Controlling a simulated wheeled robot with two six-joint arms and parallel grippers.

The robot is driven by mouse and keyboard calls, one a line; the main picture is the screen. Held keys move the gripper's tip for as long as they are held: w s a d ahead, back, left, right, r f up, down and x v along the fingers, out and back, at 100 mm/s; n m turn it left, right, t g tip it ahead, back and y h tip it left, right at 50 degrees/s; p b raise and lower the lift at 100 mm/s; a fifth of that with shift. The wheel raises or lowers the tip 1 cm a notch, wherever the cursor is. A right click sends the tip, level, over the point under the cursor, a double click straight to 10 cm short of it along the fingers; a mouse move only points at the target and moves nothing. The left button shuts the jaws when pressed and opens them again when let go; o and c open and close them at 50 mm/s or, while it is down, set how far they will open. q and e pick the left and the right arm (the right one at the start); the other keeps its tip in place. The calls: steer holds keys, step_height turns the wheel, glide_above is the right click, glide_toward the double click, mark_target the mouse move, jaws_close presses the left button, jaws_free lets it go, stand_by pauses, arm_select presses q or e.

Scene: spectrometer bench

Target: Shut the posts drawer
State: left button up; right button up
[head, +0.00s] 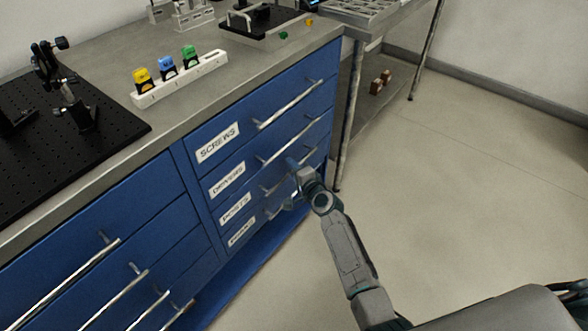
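The posts drawer (236,208) is the third blue drawer down in the right-hand stack, with a white label. In the head view its front looks about level with the drawers above and below, and I see no clear gap. Its bar handle (271,189) is partly hidden by my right gripper (289,182). This gripper is at the right part of the drawer front, close to the handle. I cannot tell whether it touches the handle or front, or how its fingers are set. My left gripper is out of view.
The screws drawer (217,143) and drivers drawer (227,178) are above, with protruding bar handles. A lowest drawer (242,233) is below. More drawers with handles are at left. A metal table leg (348,120) stands right of the cabinet. The floor (480,180) at right is clear.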

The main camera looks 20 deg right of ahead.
steer(key=shift+r, duration=0.2)
